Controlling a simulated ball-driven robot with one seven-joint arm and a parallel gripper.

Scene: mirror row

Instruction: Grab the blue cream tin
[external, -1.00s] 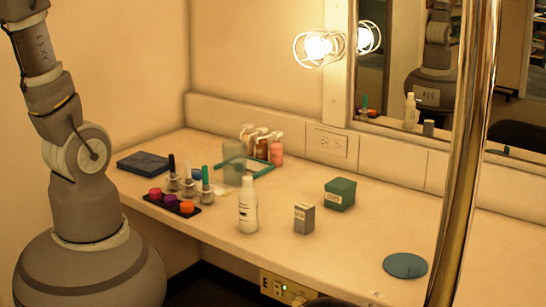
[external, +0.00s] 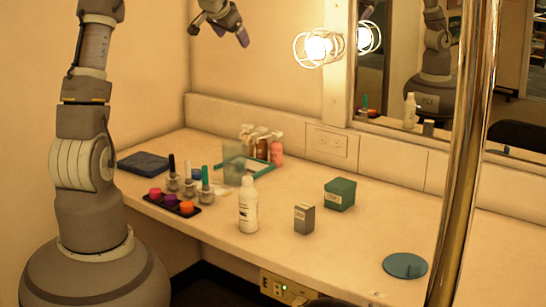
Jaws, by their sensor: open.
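A small round blue thing, which looks like the blue cream tin (external: 197,174), sits on the counter behind the small bottles. The bottles partly hide it. My gripper (external: 232,33) is at the top of the external view, high above the counter and the tin. It points down and to the right, with its fingers apart and nothing between them.
Small bottles (external: 189,187) and a dark tray (external: 176,207) with coloured pots stand in front of the tin. A clear panel (external: 233,163) and pump bottles (external: 262,149) are to its right. A dark blue case (external: 143,163) lies left. A vertical pole (external: 465,160) crosses the right side.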

